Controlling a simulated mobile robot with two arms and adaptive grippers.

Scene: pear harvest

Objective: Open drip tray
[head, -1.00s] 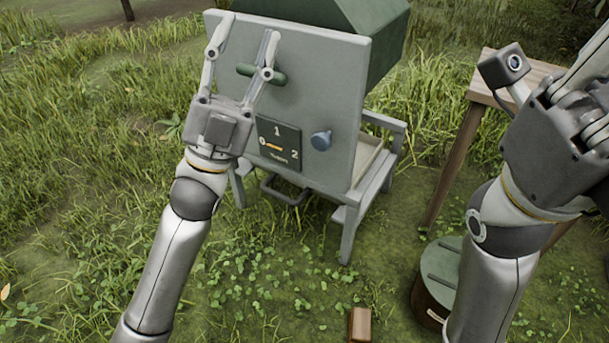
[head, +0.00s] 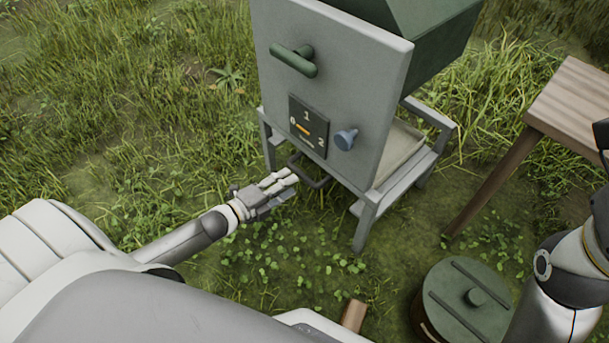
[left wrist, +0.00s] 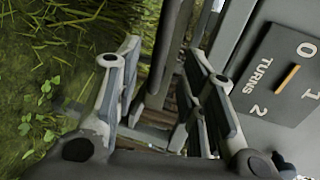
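A grey machine (head: 345,90) on legs stands in the grass. The pale drip tray (head: 402,148) shows inside its open side, below the body. A dark bar handle (head: 318,182) sits low under the front panel. My left gripper (head: 292,175) is at that handle, its fingers pointing towards it. In the left wrist view the left gripper (left wrist: 163,60) is open, and the dark bar (left wrist: 170,45) appears between its spread fingers; I cannot tell whether they touch it. My right forearm (head: 570,290) is at the right edge; its fingers are out of view.
The front panel has a green handle (head: 293,60), a turns dial (head: 308,126) and a blue-grey knob (head: 345,138). A wooden table (head: 580,100) stands right, with a green-lidded bucket (head: 462,300) in front of it. A small wooden block (head: 353,315) lies on the grass.

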